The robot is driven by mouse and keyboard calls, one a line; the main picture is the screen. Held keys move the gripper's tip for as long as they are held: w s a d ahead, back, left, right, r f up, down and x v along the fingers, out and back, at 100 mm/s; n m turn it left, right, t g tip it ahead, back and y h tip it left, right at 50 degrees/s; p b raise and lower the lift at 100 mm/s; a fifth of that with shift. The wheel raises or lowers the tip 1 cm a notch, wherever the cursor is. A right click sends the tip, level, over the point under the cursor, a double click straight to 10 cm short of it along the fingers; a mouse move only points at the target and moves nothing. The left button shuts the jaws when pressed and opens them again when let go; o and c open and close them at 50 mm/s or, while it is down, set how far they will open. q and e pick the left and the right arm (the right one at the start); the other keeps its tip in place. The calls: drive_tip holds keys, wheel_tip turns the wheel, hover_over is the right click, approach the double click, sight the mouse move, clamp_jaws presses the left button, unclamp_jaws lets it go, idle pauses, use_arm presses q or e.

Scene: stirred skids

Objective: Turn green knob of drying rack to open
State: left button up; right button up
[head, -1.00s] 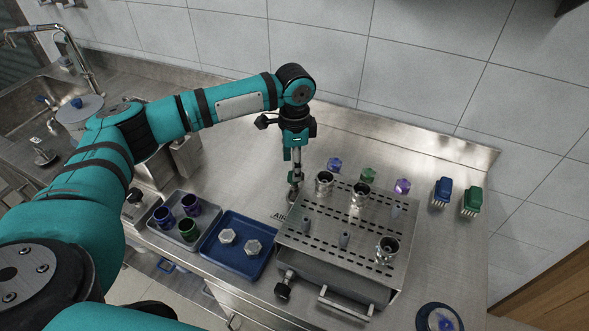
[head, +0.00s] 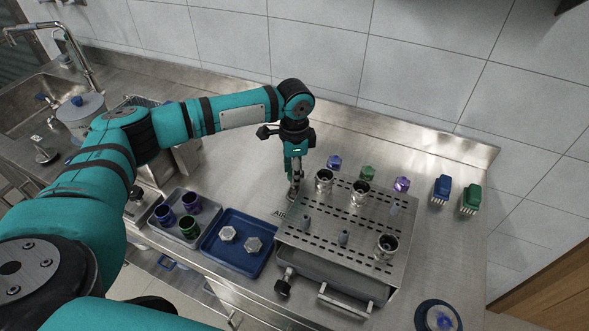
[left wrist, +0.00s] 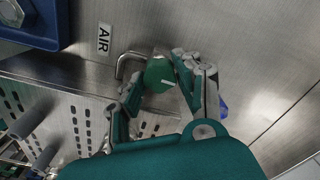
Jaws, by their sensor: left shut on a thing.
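The green knob (left wrist: 157,72), round with a white line on its face, sits beside a bent metal pipe and the AIR label (left wrist: 104,39) in the left wrist view. My left gripper (left wrist: 161,82) is shut on it, one finger on each side. In the head view my left gripper (head: 295,188) points down at the back left corner of the drying rack (head: 345,218), a slotted metal board with pegs. The knob cannot be made out there. The rack's slotted top also shows in the left wrist view (left wrist: 75,115). My right gripper is not in view.
Metal cups (head: 324,181) stand on the rack. Behind it are blue, green and purple caps (head: 401,184). A blue tray (head: 262,271) with two hex pieces and a grey tray with coloured cups lie left. Two brushes (head: 471,201) stand right.

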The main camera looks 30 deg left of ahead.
use_arm(q)
drive_tip(key=shift+r+p, duration=0.15)
drive_tip(key=shift+p, duration=0.2)
drive_tip(key=shift+c, duration=0.3)
drive_tip(key=n+p, duration=0.1)
drive_tip(key=p, duration=0.1)
drive_tip(key=n+p, duration=0.2)
drive_tip(key=p, duration=0.1)
drive_tip(key=shift+r+n, duration=0.25)
drive_tip(key=shift+n, duration=0.05)
drive_tip(key=shift+f+n+p, duration=0.3)
drive_tip(key=shift+n+p, duration=0.3)
drive_tip(key=shift+p, duration=0.1)
drive_tip(key=shift+w, duration=0.1)
drive_tip(key=o, duration=1.1)
drive_tip(key=shift+o, duration=0.2)
drive_tip(key=shift+f, duration=0.1)
drive_tip(key=shift+a+r, duration=0.15)
drive_tip(key=shift+r, duration=3.9)
